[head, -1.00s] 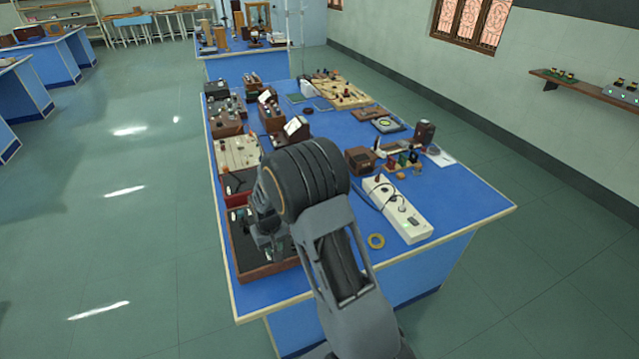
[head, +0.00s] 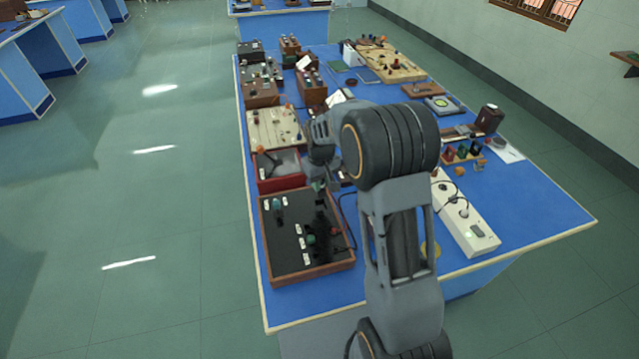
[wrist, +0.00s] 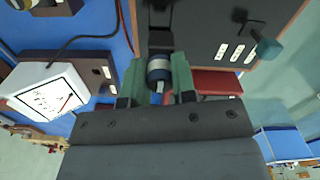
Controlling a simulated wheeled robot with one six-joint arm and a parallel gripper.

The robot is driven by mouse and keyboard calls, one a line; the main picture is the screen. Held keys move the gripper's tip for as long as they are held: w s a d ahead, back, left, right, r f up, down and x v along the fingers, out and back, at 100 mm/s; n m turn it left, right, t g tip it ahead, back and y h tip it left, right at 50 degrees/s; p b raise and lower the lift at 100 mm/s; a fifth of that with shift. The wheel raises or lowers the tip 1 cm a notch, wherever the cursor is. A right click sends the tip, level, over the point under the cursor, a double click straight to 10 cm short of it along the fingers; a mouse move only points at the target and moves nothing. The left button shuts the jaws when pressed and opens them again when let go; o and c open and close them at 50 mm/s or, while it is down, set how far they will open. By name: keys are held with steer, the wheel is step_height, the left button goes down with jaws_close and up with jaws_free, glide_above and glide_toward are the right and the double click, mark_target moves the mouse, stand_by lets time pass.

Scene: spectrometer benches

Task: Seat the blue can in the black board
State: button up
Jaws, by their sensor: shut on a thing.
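The black board (head: 278,250) is a wood-framed black panel at the near left of the blue bench. It also fills the upper right of the wrist view (wrist: 198,22). My gripper (wrist: 158,80) has green fingers closed around the blue can (wrist: 158,70), which has a dark blue and silver band. In the head view my gripper (head: 318,185) is over the board's far part, and the can cannot be made out there. I cannot tell whether the can touches the board.
The board carries teal knobs (head: 311,239), a red knob (head: 334,231) and white labels. A red tray (head: 278,183) lies just beyond it. A white power strip (head: 466,218) is to the right. A black cable (wrist: 96,37) runs beside the board.

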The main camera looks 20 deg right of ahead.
steer(key=shift+s+r, duration=0.1)
steer(key=shift+r, duration=0.05)
steer(key=shift+f+b, duration=2.35)
steer(key=shift+f, duration=1.15)
steer(key=o, duration=1)
step_height(320, 180, up, 14)
steer(key=shift+f, duration=0.1)
